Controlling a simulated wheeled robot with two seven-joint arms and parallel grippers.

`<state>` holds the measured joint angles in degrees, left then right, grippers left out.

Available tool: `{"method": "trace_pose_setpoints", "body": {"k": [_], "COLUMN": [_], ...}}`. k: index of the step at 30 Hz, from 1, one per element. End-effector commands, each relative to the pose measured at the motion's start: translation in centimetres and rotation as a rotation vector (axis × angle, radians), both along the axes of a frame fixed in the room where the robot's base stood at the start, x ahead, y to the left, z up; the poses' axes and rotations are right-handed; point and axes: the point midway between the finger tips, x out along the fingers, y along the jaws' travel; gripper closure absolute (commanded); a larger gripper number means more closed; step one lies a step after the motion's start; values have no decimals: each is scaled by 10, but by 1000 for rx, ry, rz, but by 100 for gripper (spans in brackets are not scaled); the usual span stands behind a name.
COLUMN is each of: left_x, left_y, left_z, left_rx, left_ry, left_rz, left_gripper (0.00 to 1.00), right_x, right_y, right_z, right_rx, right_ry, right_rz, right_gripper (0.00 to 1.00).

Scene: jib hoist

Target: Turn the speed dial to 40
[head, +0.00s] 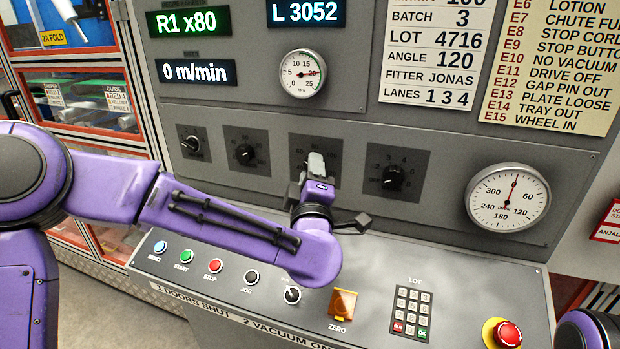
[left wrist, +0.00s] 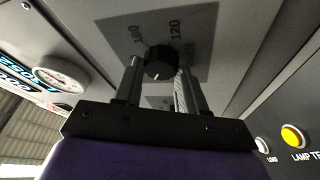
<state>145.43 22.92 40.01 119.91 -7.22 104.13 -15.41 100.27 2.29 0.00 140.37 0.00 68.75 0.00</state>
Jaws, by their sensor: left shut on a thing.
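The dial held by my left gripper (head: 316,168) is the third from the left in the row of panel dials. In the left wrist view its black knob (left wrist: 158,62) sits between the two fingers on a grey plate (left wrist: 203,25) marked 100 and 120. In the head view my gripper covers the knob and most of its plate (head: 297,146), so I cannot tell where the pointer stands. The speed readout (head: 195,72) shows 0 m/min. My right gripper is out of view.
Other dials stand left (head: 244,152) and right (head: 392,178) of the held one. Below is a sloping desk with coloured push buttons (head: 214,265), a keypad (head: 411,312) and a red emergency button (head: 507,334). Gauges (head: 508,198) are on the upright panel.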

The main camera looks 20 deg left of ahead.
Motion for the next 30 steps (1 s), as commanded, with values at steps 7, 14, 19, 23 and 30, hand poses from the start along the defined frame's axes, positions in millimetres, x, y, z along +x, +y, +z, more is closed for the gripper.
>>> {"method": "trace_pose_setpoints", "body": {"k": [7,14,19,23,30], "left_x": [0,0,0,0,0], "left_y": [-1,-1,-1,0,0], "left_z": [1,3,4,5,6], "left_rx": [-235,-454,-616,-735,-923], "left_ry": [7,14,19,23,30], "left_rz": [1,1,0,2,1], "left_gripper": [90,90,90,90,90], "right_x": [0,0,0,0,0], "right_y": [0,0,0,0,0], "right_z": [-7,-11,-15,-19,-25], "right_rx": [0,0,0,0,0], "right_ry": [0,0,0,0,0], "right_rz": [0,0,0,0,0], "right_gripper": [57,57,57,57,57]}}
